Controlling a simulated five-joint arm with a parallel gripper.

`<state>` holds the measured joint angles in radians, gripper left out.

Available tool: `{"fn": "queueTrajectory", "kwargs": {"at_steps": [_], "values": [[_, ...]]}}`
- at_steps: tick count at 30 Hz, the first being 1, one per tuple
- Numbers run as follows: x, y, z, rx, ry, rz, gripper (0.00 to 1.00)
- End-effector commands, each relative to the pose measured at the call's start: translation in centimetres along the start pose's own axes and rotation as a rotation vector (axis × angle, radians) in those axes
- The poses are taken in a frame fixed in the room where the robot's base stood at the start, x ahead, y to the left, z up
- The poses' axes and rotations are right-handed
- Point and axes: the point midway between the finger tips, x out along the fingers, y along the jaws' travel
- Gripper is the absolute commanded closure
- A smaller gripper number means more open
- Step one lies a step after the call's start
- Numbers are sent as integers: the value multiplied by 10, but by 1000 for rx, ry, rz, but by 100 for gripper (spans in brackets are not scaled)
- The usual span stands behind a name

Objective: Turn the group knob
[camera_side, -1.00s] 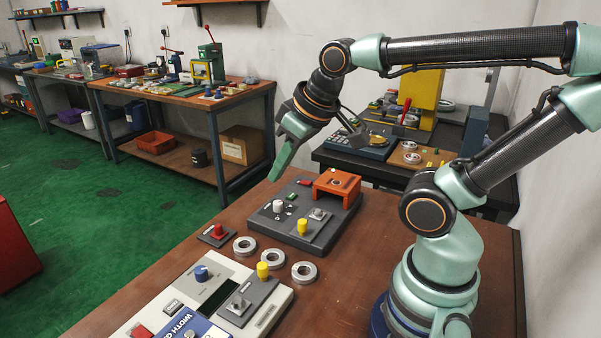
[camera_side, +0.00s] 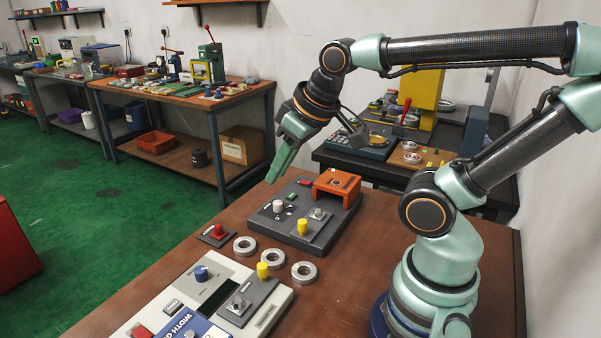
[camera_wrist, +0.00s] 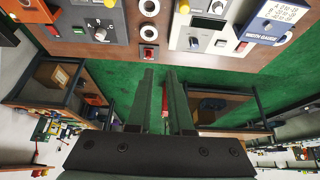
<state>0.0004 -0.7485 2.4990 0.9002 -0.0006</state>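Several knobs stand on the bench, and I cannot tell which one is the group knob. A dark control box (camera_side: 332,240) carries a white knob (camera_side: 278,206), a yellow knob (camera_side: 302,226) and an orange bracket (camera_side: 337,185). A pale panel (camera_side: 140,316) at the front carries a blue knob (camera_side: 201,272), and a dark plate on it has a grey knob (camera_side: 238,303). The white knob shows in the wrist view (camera_wrist: 100,34), and the blue knob too (camera_wrist: 194,43). My gripper (camera_side: 271,180) hangs above the bench's far left edge, apart from the box. Its fingers (camera_wrist: 158,72) are parallel, with an empty gap between them.
Several metal rings (camera_side: 244,246) lie between box and panel. A red switch (camera_side: 217,231) on a dark plate sits near the left edge. A second yellow knob (camera_side: 262,270) stands by the panel. The green floor (camera_side: 110,217) is beyond the edge; bare bench lies to the right.

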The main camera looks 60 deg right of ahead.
Motion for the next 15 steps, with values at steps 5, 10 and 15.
{"fn": "queueTrajectory", "kwargs": {"at_steps": [5, 10, 15], "values": [[3, 9, -11, -4, -39, 13, 36], [15, 33, -36, -19, -130, 35, 36], [37, 65, -59, -33, -229, 44, 36]]}}
